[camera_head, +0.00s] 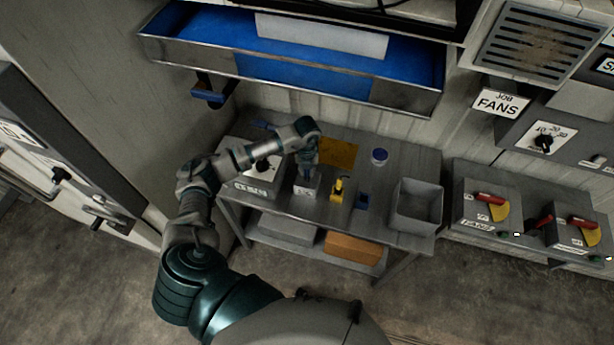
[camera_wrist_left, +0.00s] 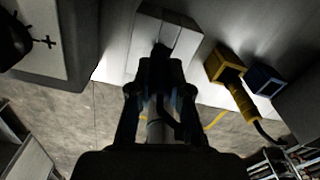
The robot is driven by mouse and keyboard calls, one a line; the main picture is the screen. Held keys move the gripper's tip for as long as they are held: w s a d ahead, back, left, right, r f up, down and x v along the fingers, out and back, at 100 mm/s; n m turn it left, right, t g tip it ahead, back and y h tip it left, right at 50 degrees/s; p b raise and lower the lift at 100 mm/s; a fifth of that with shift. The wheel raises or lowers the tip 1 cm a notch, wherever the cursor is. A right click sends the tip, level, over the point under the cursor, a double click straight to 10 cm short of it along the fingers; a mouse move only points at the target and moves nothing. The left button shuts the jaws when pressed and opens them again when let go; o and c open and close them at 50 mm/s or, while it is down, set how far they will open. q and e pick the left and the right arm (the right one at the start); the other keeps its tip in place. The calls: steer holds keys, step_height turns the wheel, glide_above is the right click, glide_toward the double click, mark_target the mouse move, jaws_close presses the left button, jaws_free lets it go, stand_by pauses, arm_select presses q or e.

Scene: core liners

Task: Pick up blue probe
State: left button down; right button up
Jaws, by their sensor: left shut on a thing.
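My left gripper (camera_head: 308,166) is over the grey block (camera_head: 306,186) on the metal bench. It is shut on the blue probe (camera_head: 307,174), which shows only as a small dark-blue part between the fingers and the block. In the left wrist view, my gripper (camera_wrist_left: 160,92) points at the pale grey block (camera_wrist_left: 178,38), and the fingers hide most of the probe. A yellow probe (camera_head: 339,184) stands in a yellow holder to the right; it also shows in the left wrist view (camera_wrist_left: 240,98). Beside it is a small blue holder (camera_head: 362,201). My right gripper is not in view.
A grey open bin (camera_head: 417,205) stands at the bench's right end. A blue-topped round container (camera_head: 379,156) and a brownish-yellow sheet (camera_head: 338,152) lie behind the holders. A switch box (camera_head: 258,180) is on the left. A blue metal-edged tray (camera_head: 290,75) overhangs the back.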

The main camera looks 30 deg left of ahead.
arm_select(q)
step_height(320, 180, up, 10)
steer(key=shift+w+b, duration=0.1)
steer(key=shift+b, duration=0.55)
stand_by(0.7)
